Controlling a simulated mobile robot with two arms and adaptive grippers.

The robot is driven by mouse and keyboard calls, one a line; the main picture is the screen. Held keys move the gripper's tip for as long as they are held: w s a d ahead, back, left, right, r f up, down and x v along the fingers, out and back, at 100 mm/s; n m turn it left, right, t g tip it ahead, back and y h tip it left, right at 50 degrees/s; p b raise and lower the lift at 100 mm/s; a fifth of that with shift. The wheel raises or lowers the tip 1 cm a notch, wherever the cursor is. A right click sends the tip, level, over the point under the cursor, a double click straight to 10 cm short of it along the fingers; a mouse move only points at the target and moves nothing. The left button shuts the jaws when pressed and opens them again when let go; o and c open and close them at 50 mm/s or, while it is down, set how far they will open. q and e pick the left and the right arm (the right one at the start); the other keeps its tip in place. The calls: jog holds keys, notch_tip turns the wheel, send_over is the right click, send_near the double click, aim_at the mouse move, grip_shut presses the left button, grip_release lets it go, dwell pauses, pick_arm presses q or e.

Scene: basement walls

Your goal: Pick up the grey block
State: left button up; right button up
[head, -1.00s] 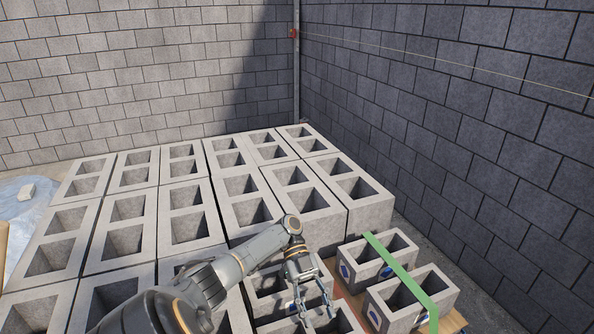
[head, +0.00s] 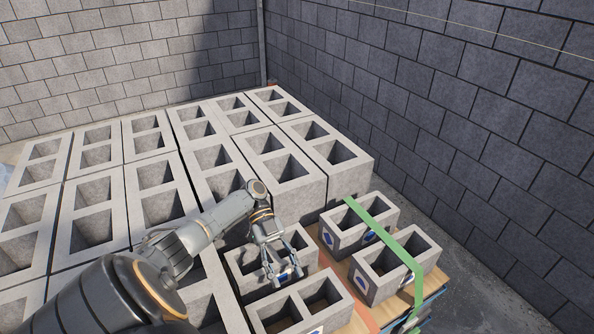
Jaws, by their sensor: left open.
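Several grey hollow blocks with two openings each are in the head view. One grey block (head: 303,240) lies under my left gripper (head: 286,279). Another grey block (head: 303,299) lies just in front of it, toward the bottom edge. My left gripper is open and points down, with its two fingers apart and nothing between them. The fingers overlap the near side of the first block, beside a blue label. I cannot tell whether they touch it. My right gripper is out of view.
A large stack of grey blocks (head: 68,240) fills the left and middle. Two blocks at the right (head: 345,238) lie under a green strap (head: 384,233) on a wooden pallet (head: 333,262). A dark block wall (head: 470,130) rises behind on the right.

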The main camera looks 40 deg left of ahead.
aim_at(300, 302)
pick_arm(q)
jog(key=p+x, duration=0.1)
jog(key=x, duration=0.1)
jog(key=p+x, duration=0.1)
jog(key=x, duration=0.3)
jog(key=shift+s+d+r+p, duration=0.1)
jog(key=shift+s+r+p, duration=0.05)
jog(key=shift+r+p, duration=0.25)
jog(key=shift+d+f, duration=0.15)
jog(key=shift+f, duration=0.15)
jog(key=shift+c, duration=0.7)
grip_shut()
jog(key=shift+r, duration=0.1)
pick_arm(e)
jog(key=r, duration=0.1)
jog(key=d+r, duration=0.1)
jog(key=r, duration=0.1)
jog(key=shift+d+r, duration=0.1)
